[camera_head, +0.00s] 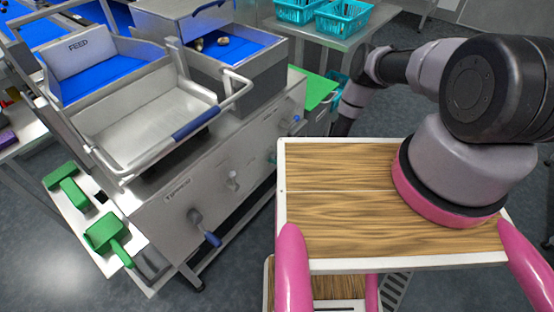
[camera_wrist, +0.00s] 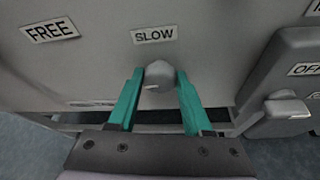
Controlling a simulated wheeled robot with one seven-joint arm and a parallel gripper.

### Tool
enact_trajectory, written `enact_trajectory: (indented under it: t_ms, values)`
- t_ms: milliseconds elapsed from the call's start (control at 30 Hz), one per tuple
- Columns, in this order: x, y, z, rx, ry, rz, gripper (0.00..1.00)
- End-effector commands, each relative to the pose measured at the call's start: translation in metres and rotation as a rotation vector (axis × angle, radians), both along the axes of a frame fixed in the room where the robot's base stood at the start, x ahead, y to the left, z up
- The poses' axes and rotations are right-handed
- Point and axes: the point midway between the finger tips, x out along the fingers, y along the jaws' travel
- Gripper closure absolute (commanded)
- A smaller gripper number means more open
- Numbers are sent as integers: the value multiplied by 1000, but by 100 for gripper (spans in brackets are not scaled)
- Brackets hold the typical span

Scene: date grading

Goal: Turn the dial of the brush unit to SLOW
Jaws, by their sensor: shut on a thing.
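In the wrist view the grey dial (camera_wrist: 160,78) sits on the grey panel of the brush unit (camera_wrist: 90,70), just below the label SLOW (camera_wrist: 154,35). The label FREE (camera_wrist: 50,30) is further up and left. The dial's narrow top end points up, roughly toward SLOW. A small pale mark shows low on its face. My gripper (camera_wrist: 159,72) has its two teal fingers on either side of the dial, shut on it. In the head view my gripper's grip on the dial is not clearly visible.
A grey box with an OFF label (camera_wrist: 305,69) and a lever juts out to the right of the dial. In the head view the steel machine (camera_head: 175,195) has a blue-handled crank (camera_head: 205,228) on its front. Green scoops (camera_head: 105,235) lie on a side shelf at left.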

Motion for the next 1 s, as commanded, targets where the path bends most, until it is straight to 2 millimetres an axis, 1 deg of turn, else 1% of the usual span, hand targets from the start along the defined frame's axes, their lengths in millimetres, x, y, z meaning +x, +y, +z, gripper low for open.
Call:
enact_trajectory:
  t_ms: [700, 1000]
  values:
    - [4, -4, -4, 408, 524, 1, 100]
    - [4, -3, -6, 531, 687, 3, 100]
